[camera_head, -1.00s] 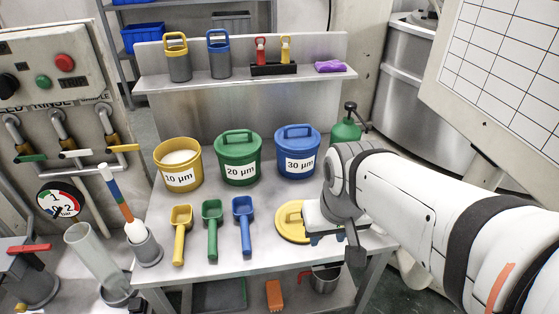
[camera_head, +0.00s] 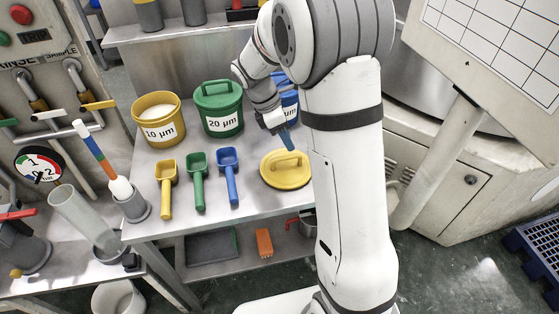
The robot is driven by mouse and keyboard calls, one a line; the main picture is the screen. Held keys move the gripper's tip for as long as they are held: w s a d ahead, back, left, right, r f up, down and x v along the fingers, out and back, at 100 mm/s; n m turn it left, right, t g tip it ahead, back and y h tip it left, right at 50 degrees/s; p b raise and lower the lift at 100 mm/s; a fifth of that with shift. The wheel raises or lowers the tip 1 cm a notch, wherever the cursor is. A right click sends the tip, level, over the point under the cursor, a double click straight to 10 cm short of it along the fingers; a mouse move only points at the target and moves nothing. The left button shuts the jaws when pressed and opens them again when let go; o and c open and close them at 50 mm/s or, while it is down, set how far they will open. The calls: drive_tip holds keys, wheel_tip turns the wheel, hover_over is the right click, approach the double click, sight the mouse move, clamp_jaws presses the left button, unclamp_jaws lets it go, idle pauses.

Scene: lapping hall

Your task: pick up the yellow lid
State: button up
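The yellow lid (camera_head: 288,181) lies flat on the metal bench, right of the blue scoop, its bar handle facing up. My arm hides a little of its right edge. My gripper (camera_head: 286,139) is behind and above the lid, in front of the blue 30 µm bucket, and appears apart from the lid. It points downward; its fingers are small and partly merged in view, so their opening is unclear. The yellow 10 µm bucket (camera_head: 158,132) stands uncovered at the left, with pale contents.
The green bucket (camera_head: 222,122) has its lid on. The blue bucket (camera_head: 290,100) is mostly behind my arm. Yellow (camera_head: 166,192), green (camera_head: 198,182) and blue (camera_head: 231,178) scoops lie left of the lid. A grey cup with a brush (camera_head: 133,206) stands at the bench's left edge.

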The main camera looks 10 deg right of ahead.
sight(294, 156)
drive_tip(key=shift+n, duration=0.5)
drive_tip(key=x, duration=0.5)
drive_tip(key=w+x, duration=0.1)
drive_tip(key=x, duration=0.2)
drive_tip(key=shift+w+a+f, duration=0.1)
drive_tip(key=shift+a+f, duration=0.1)
drive_tip(key=shift+f, duration=0.25)
clamp_jaws()
